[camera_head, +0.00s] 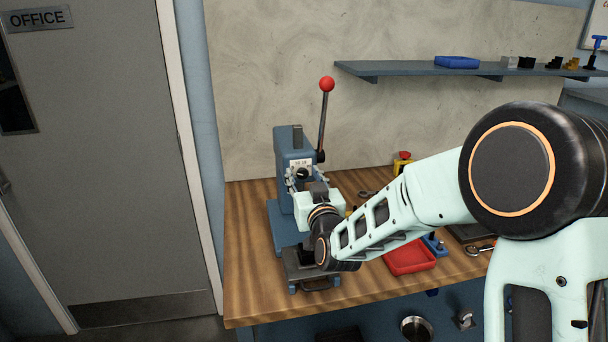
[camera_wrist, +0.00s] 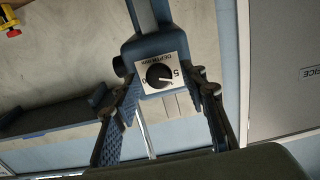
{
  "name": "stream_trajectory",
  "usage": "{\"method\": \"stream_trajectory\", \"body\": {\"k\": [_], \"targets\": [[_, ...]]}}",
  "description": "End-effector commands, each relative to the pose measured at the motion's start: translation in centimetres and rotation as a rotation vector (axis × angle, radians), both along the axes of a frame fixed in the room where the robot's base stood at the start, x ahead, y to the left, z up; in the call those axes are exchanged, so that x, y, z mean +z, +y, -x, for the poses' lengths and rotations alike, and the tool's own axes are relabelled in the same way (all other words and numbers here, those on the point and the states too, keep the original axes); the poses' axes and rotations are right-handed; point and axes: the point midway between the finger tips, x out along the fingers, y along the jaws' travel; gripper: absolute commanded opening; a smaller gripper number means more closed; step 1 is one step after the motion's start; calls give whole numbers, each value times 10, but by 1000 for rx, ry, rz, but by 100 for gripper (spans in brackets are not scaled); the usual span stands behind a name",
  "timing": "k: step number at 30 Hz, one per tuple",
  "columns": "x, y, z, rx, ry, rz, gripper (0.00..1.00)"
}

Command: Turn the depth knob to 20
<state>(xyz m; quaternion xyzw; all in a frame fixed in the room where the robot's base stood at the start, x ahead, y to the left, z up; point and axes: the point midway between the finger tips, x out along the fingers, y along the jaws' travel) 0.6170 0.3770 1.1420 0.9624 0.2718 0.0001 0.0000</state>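The depth knob (camera_wrist: 158,75) is a round black knob on a white dial plate (camera_wrist: 172,58) marked "DEPTH MM", on the front of a blue press (camera_head: 284,152). The wrist view shows the plate upside down. A "5" is readable beside the knob; other figures are partly hidden and the knob's setting is too small to tell. My gripper (camera_wrist: 164,82) is open, with one finger on each side of the knob and visible gaps between. In the head view, my gripper (camera_head: 303,179) is in front of the dial, and my wrist hides the press's lower front.
The press's lever with its red ball (camera_head: 327,84) rises at the right. A red tray (camera_head: 409,257) and a yellow box with a red button (camera_head: 403,161) are on the wooden bench (camera_head: 250,235). A shelf (camera_head: 430,69) hangs behind. The bench's left front is clear.

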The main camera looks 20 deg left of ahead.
Motion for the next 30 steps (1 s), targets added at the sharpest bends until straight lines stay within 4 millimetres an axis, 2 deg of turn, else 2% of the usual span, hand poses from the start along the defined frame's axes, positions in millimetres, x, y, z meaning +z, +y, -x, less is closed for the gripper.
{"method": "stream_trajectory", "body": {"k": [8, 19, 30], "targets": [[0, 1, -1, 0, 0, 0, 40], [0, 1, -1, 0, 0, 0, 1], [-3, 0, -2, -1, 27, -47, 0]]}}
